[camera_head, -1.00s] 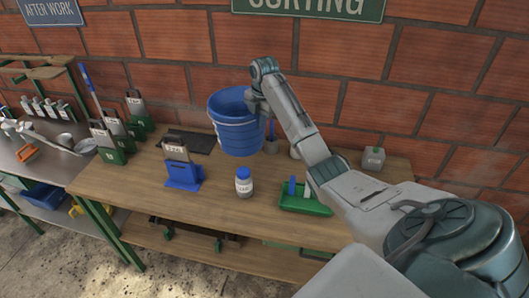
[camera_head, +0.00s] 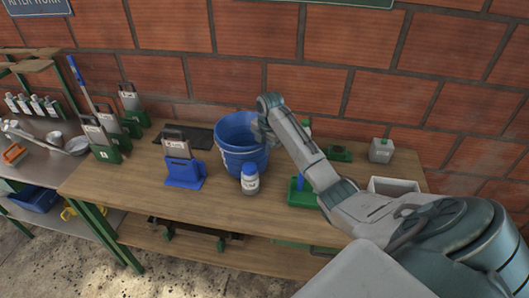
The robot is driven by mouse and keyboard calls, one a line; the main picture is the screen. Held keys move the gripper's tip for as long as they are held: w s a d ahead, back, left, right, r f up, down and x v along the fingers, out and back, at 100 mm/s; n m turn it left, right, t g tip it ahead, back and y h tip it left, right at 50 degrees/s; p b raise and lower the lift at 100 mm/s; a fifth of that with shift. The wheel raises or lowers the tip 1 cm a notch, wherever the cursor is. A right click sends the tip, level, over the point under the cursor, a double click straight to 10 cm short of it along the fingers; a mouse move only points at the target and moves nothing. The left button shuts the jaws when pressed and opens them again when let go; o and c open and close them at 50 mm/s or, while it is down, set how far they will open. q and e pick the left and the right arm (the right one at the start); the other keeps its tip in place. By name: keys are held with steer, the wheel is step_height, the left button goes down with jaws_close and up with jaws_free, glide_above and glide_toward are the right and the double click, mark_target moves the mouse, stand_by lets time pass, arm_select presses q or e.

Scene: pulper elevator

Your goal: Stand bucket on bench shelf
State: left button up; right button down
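A blue bucket (camera_head: 240,146) is upright at the middle of the wooden bench (camera_head: 130,199), over its back half. My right gripper (camera_head: 264,128) is at the bucket's right rim, with my arm coming in from the right. The fingers are mostly hidden against the rim, but they appear shut on it. I cannot tell whether the bucket's base touches the bench top, as a white jar covers part of its front. The bench has a lower shelf (camera_head: 190,250) under the top. My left gripper is not in view.
The white jar with a blue lid (camera_head: 250,180) stands just in front of the bucket. A blue holder (camera_head: 184,168) is left of it, a dark mat (camera_head: 186,136) behind. A green tray (camera_head: 302,194), a white bin (camera_head: 393,186) and a grey canister (camera_head: 381,150) are to the right.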

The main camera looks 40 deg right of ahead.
steer(key=shift+a, duration=0.1)
steer(key=shift+s+r, duration=0.1)
steer(key=shift+s, duration=0.2)
steer(key=c, duration=2)
jaws_free()
steer(key=shift+s+d, duration=0.1)
steer(key=shift+d, duration=0.1)
steer(key=o, duration=0.3)
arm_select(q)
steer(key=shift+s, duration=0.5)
arm_select(e)
steer(key=shift+a, duration=0.1)
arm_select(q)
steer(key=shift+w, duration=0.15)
